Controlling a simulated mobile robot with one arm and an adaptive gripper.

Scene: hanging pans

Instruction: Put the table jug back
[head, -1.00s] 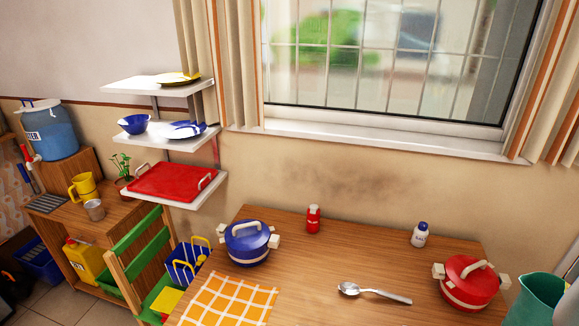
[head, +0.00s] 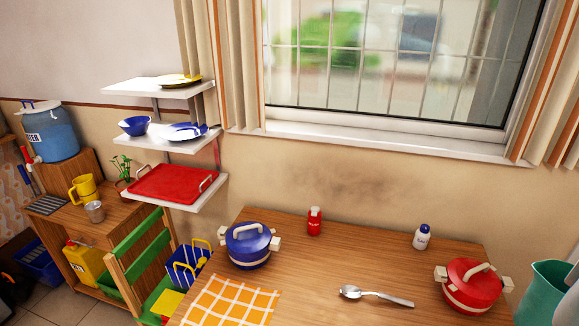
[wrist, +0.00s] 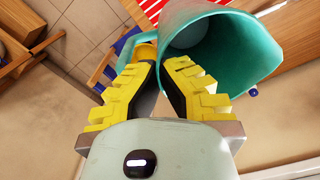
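A teal jug (head: 545,292) shows at the lower right edge of the head view, beside the table's right end and partly cut off. In the wrist view the jug (wrist: 222,50) is large and close, with its open mouth facing the camera. My gripper (wrist: 162,78) has its yellow fingers closed in at the jug's handle side. My gripper is not visible in the head view.
The wooden table (head: 330,260) holds a blue pot (head: 248,247), red pot (head: 470,288), spoon (head: 375,295), red bottle (head: 314,221), white bottle (head: 422,237) and orange checked cloth (head: 228,302). Wall shelves (head: 185,197) and a green chair (head: 140,250) stand left. The table's middle back is clear.

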